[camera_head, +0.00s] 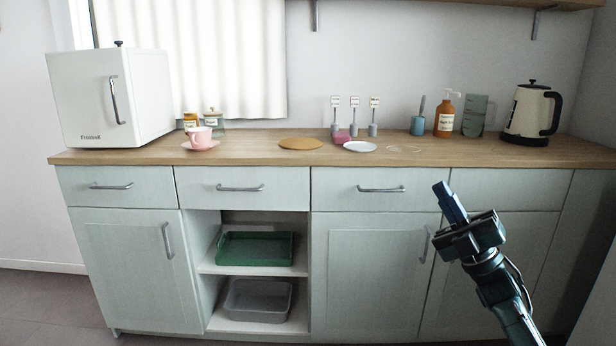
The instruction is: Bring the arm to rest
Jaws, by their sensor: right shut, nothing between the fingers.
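My right gripper (450,203) shows at the lower right, on the arm that comes in from the bottom right corner. Its fingers are together and point up and to the left, with nothing held. In the picture it lies in front of the right-hand drawers and doors of the cabinet (375,260), below the wooden countertop (240,151). I see no contact between the gripper and the cabinet. My left gripper does not show.
On the countertop stand a white box-like appliance (85,95), a pink cup (201,136) on a saucer, a round cork mat (301,143), a white plate (360,147), an amber bottle (445,117) and a kettle (527,112). A green tray (255,262) and a grey bin (258,315) sit on open shelves.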

